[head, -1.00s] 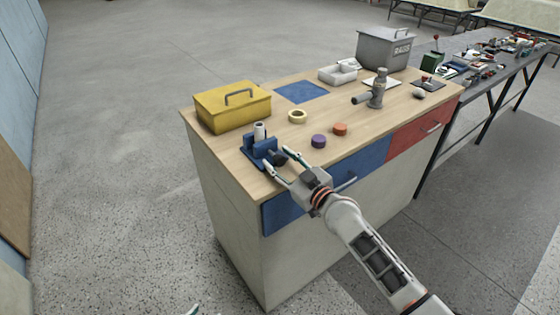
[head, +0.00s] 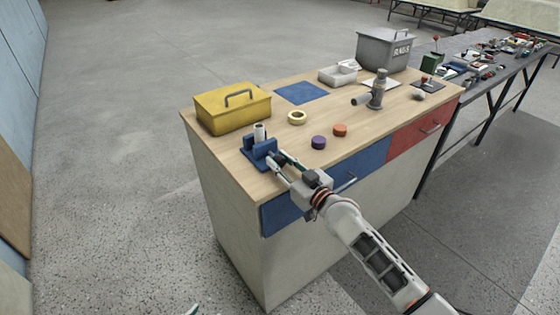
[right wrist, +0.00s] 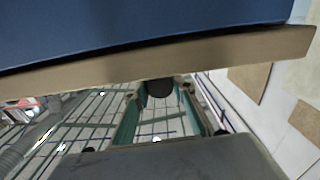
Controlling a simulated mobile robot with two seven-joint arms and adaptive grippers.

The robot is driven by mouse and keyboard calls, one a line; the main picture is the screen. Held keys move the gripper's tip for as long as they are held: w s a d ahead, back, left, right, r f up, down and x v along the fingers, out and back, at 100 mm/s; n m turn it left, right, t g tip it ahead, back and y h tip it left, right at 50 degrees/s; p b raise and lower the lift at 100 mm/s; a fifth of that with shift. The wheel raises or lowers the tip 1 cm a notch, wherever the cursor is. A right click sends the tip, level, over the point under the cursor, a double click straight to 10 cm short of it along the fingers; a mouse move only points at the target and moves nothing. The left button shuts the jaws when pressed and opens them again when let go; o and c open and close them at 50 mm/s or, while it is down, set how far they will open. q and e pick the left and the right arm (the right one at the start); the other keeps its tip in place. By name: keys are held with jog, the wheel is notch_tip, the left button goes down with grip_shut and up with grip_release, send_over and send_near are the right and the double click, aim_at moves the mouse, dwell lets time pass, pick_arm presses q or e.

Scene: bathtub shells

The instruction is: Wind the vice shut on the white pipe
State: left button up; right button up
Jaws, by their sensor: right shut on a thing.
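The blue vice (head: 256,160) sits at the near left corner of the bench top. The white pipe (head: 260,132) stands upright in it; whether the jaws touch the pipe is too small to tell. My right gripper (head: 280,161) is at the near right side of the vice, with its fingers closed around the vice's dark handle end. In the right wrist view, a dark round knob (right wrist: 160,88) lies between the green-edged fingers. Only a small tip that looks like my left gripper (head: 192,309) shows at the bottom edge of the head view.
A yellow toolbox (head: 232,108) stands behind the vice. A tape roll (head: 297,117), a purple disc (head: 319,142) and an orange disc (head: 340,130) lie to its right. The blue drawer (head: 360,168) front is below the bench edge, close to my right gripper.

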jog(key=shift+m+p, duration=0.35)
jog(key=shift+m, duration=1.85)
jog(key=o, duration=1.1)
